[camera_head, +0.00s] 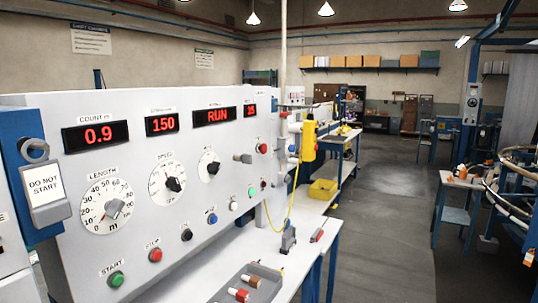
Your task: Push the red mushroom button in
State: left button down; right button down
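A grey-white control panel (130,195) fills the left half of the head view, seen at an angle. A red button (155,255) sits low on it under a STOP label, right of a green START button (116,279). Another red button (263,148) is near the panel's right edge, higher up. Both red buttons stand out from the panel; I cannot tell for sure which one is the mushroom button. Nothing touches either of them. Neither of my grippers shows in this view.
A DO NOT START tag (45,186) hangs at the panel's left. Dials and red displays, one reading RUN (217,115), line the panel. A white bench (205,285) below holds a grey tray (250,284). A yellow pendant (308,140) hangs right. The aisle (385,220) is clear.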

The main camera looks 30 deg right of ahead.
aim_at(263, 147)
jog(key=i+l+u, duration=0.35)
jog(key=l, duration=0.5)
jog(key=l+u, duration=0.3)
jog(key=l, duration=0.55)
jog(key=i+l+u, duration=0.1)
jog(key=l+u, duration=0.25)
jog(key=l, duration=0.6)
